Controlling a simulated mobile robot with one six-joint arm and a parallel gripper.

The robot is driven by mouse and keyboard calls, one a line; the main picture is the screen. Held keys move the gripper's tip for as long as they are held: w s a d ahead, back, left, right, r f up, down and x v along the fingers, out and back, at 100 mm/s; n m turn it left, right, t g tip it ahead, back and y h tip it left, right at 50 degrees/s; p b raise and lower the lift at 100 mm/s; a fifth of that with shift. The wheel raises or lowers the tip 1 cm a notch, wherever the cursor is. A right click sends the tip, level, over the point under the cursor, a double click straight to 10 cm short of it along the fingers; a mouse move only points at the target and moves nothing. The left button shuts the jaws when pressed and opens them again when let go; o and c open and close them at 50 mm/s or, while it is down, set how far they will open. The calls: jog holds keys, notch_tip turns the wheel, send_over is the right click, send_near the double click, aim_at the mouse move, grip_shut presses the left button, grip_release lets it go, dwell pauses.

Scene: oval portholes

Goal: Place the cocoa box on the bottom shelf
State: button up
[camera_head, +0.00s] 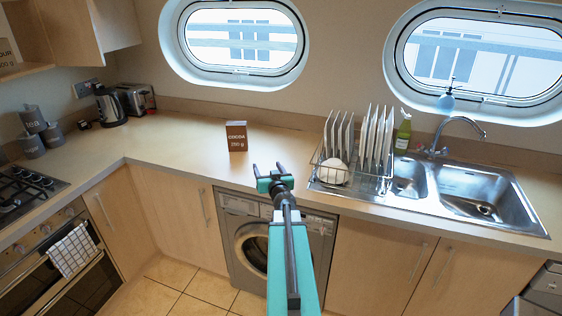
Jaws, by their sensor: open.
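The cocoa box (237,136) is a small brown and white carton labelled "COCOA 250 g". It stands upright on the wooden countertop (190,155), left of the dish rack. My gripper (268,168) is open and empty at the end of my teal arm. It is over the counter's front edge, to the right of the box and nearer to me, apart from it. An open shelf (22,71) with a package labelled "FLOUR" (8,52) shows at the upper left, cut off by the picture edge. I cannot tell whether it is the bottom shelf.
A dish rack (383,184) with plates and a sink (470,190) stand to the right. A kettle (109,105), toaster (136,98), canisters (32,120) and hob (22,190) are at left. An upper cabinet (85,28) juts out. The counter around the box is clear.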

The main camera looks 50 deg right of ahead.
jog(key=w+a+f+y+b, duration=0.1)
jog(key=w+a+f, duration=0.2)
jog(key=a+f, duration=0.35)
jog(key=w+a+f+n+g+y+b, duration=0.1)
jog(key=w+a+f, duration=0.3)
jog(key=a+f, duration=0.25)
jog(key=w+a+f+y+b, duration=0.1)
jog(key=w+a+f+y, duration=0.15)
jog(key=a+f, duration=0.4)
jog(key=s+a+f+g+y+b, duration=0.1)
jog(key=s+a+f+g+b, duration=0.2)
jog(key=a+f, duration=1.45)
jog(key=s+a+f+n+g+y+b, duration=0.1)
jog(key=s+a+f+n+g+y, duration=0.15)
jog(key=s+a+f+g, duration=0.8)
jog(key=s+a+f+n+g, duration=0.1)
jog(key=s+a, duration=0.3)
jog(key=s, duration=0.4)
jog(key=s+a+f+n+g+y, duration=0.1)
jog(key=s+a+f+n+g, duration=0.1)
jog(key=s, duration=0.6)
jog(key=s+a+f+n+g+y, duration=0.1)
jog(key=s+a+f+n, duration=0.1)
jog(key=s+a, duration=0.3)
jog(key=s, duration=0.4)
jog(key=shift+a+f, duration=0.3)
jog(key=shift+f, duration=0.1)
